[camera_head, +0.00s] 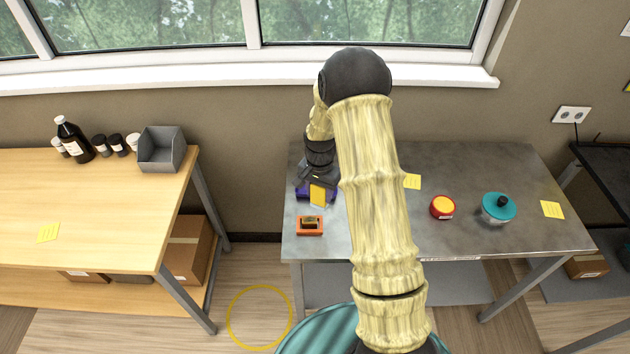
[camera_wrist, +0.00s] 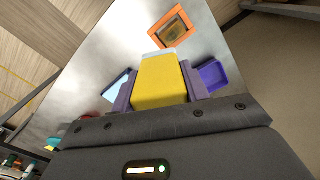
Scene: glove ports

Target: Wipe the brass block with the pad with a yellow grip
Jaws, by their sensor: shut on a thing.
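My gripper (camera_wrist: 160,88) is shut on the yellow grip (camera_wrist: 160,80) of the pad, which sits between its two purplish fingers. A pale edge, perhaps the pad itself, shows at the grip's far end. In the head view the yellow grip (camera_head: 318,195) hangs below my wrist at the table's left side. The brass block (camera_wrist: 174,32) sits in an orange frame (camera_wrist: 159,27), apart from the grip in the wrist view. In the head view the brass block (camera_head: 310,223) is just nearer than my gripper. The pad's underside is hidden.
A purple tray (camera_wrist: 212,76) lies beside my gripper, partly hidden. A red tub with a yellow top (camera_head: 442,207) and a teal round thing with a black knob (camera_head: 498,208) stand right on the metal table (camera_head: 470,238). Bare metal lies between.

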